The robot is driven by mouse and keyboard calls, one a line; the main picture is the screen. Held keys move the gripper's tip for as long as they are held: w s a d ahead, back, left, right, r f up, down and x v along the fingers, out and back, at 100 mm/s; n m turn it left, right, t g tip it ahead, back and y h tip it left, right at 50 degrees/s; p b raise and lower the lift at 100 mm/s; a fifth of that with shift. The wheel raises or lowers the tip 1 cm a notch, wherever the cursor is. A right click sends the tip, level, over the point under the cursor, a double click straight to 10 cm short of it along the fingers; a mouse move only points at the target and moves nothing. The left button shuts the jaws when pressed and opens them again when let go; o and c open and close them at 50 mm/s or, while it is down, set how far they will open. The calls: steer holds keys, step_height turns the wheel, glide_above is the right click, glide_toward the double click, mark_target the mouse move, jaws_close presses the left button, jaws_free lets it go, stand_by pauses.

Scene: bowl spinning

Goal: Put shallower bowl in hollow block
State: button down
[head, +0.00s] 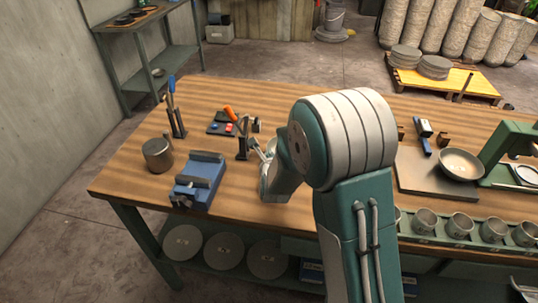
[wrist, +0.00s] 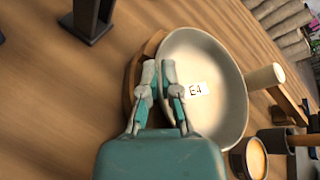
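A pale shallow bowl (wrist: 215,65) labelled E4 fills the middle of the wrist view. Its left rim lies at my gripper (wrist: 158,72), whose two fingers are close together with the rim between them. A brown wooden block (wrist: 136,68) shows behind the bowl's left edge; most of it is hidden, so I cannot tell whether the bowl rests in it. In the head view my gripper (head: 262,149) is low over the middle of the bench, and my arm hides most of the bowl there. Another bowl (head: 460,163) stands on a board at the right.
A blue vise (head: 198,180), a metal cup (head: 157,154) and a tool holder (head: 176,125) stand at the left of the bench. A dark tool mat (head: 222,125) lies behind. Several small cups (head: 459,225) line the front right, and a green press (head: 505,150) is beyond.

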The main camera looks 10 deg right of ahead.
steer(key=c, duration=1.1)
jaws_free()
steer(key=shift+f, duration=0.1)
steer(key=v, duration=1.2)
steer(key=s+d+r+n+g, duration=0.2)
steer(key=s+r+n, duration=0.2)
steer(key=s+n, duration=0.3)
steer(key=s+d+r+n+g, duration=0.3)
steer(key=s+n, duration=0.5)
steer(key=n, duration=0.4)
steer(key=s+d+r+n+g, duration=0.2)
steer(key=s+r+n+g, duration=0.1)
steer(key=s+r+n, duration=0.3)
steer(key=shift+s+d+r+n+y, duration=0.15)
steer(key=shift+s+n, duration=0.25)
steer(key=shift+n, duration=0.35)
steer(key=shift+s+d+f+n+y, duration=0.1)
steer(key=shift+s+n, duration=0.3)
steer(key=shift+n, duration=0.4)
steer(key=shift+s+d+r+n+y, duration=0.15)
steer(key=shift+s+n, duration=0.25)
steer(key=shift+n, duration=0.35)
